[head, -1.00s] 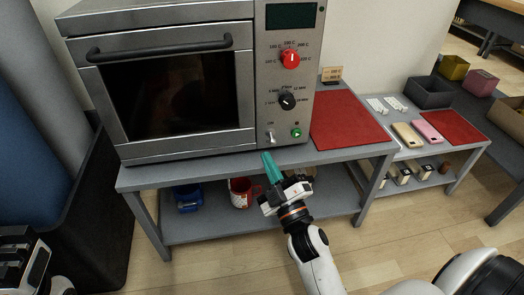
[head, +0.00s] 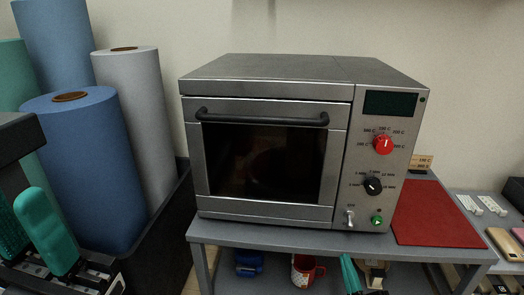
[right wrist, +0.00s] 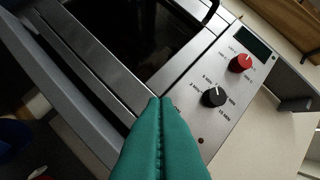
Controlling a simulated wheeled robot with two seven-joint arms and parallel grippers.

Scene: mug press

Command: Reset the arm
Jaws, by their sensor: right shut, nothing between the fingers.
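My right gripper (head: 348,272) shows at the bottom of the head view, below the oven's control panel and in front of the table edge. Its teal fingers are pressed together and empty; they also show in the right wrist view (right wrist: 160,112). There they cover the lower part of the oven front. My left gripper (head: 32,232) is large at the left edge of the head view, its two teal fingers apart with nothing between them. The grey oven (head: 262,160) stands on the table with its door shut.
The panel has a red knob (head: 383,145), black knob (head: 372,186), small switch (head: 349,219) and green button (head: 377,221). A red mat (head: 436,214) lies to the right. A red mug (head: 304,270) and blue object (head: 248,262) sit below. Fabric rolls (head: 88,160) stand left.

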